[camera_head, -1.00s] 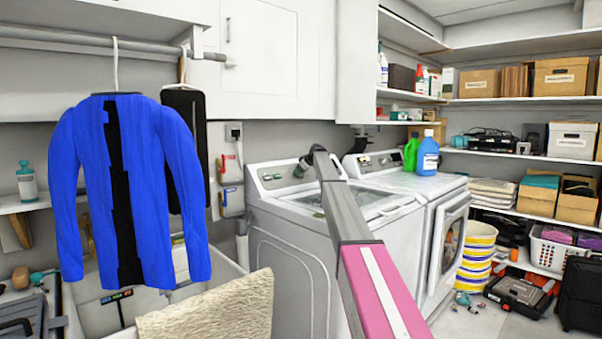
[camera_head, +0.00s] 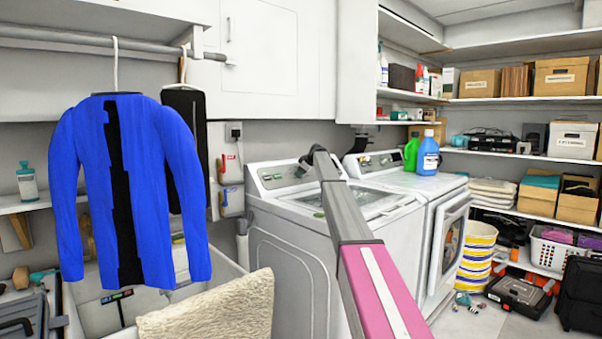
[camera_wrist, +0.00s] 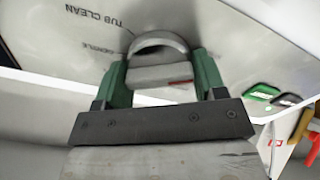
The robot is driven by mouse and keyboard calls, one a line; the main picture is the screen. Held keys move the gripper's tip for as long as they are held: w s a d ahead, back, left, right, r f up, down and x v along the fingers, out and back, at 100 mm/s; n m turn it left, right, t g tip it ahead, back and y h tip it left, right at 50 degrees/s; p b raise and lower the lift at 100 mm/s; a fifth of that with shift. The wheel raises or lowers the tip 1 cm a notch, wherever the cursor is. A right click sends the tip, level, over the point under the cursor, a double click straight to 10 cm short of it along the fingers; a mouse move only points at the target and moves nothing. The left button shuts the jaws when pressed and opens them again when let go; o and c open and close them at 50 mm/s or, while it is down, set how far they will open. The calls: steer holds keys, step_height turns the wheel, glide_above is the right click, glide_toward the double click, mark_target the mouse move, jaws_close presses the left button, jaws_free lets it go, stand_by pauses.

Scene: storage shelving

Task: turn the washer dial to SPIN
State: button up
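The white top-loading washer (camera_head: 290,258) stands at the middle, its grey control panel (camera_head: 272,177) at the back. In the wrist view, the rounded silver dial (camera_wrist: 158,44) sits on the panel between the green fingers of my gripper (camera_wrist: 160,80). The fingers appear to press against both sides of the dial. A small red mark shows on the grey part between the fingers. The printed words "TUB CLEAN" and "GENTLE" show on the panel to the left; I see no SPIN label. In the head view my gripper (camera_head: 305,163) is small and mostly hides the dial.
A green button (camera_wrist: 262,92) and a dark button are right of the dial. A dryer (camera_head: 425,200) stands right of the washer, with a green bottle and a blue bottle (camera_head: 428,155) on top. A blue jacket (camera_head: 165,190) hangs at the left above a sink.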

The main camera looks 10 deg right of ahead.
steer(key=o, duration=0.3)
steer(key=shift+s, duration=0.1)
steer(key=v, duration=1)
steer(key=shift+s+d+r, duration=0.2)
steer(key=shift+r, duration=0.05)
